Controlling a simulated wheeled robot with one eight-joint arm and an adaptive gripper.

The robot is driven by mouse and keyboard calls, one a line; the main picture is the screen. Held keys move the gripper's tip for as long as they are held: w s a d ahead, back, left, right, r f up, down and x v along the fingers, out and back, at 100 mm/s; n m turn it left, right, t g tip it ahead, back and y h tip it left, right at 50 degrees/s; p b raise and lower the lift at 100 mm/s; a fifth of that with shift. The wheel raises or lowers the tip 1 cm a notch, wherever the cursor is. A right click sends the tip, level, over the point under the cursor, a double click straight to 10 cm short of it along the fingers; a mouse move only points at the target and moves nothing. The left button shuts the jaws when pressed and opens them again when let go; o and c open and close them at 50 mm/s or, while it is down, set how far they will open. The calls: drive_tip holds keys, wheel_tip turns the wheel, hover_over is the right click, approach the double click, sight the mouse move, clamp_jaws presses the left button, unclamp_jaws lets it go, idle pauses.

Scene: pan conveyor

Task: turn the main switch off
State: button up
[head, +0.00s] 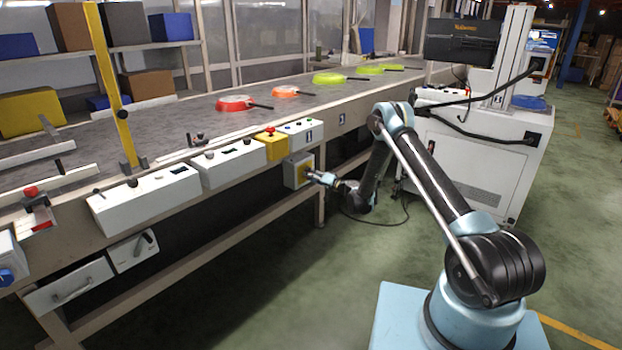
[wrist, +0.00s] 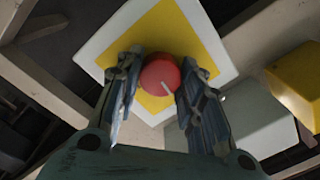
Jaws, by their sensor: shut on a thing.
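The main switch is a round red knob (wrist: 160,75) with a white mark pointing to the lower right in the wrist view. It sits on a yellow plate (wrist: 188,38) on a pale box, which hangs below the conveyor's front edge in the head view (head: 291,181). My gripper (head: 312,176) reaches the box from the right. In the wrist view its two fingers stand at the left and right of the knob and are shut on it. The knob is hidden by my gripper in the head view.
Red, orange and yellow-green pans (head: 234,103) lie on the conveyor (head: 150,122). A yellow box with a button (head: 272,142) and white control boxes (head: 232,165) line its front edge, above the switch. A white cabinet (head: 480,165) stands behind my arm. The green floor at front is clear.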

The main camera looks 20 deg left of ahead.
drive_tip(key=o, duration=1.1)
drive_tip(key=shift+w+d, duration=0.1)
drive_tip(key=shift+v, duration=3.8)
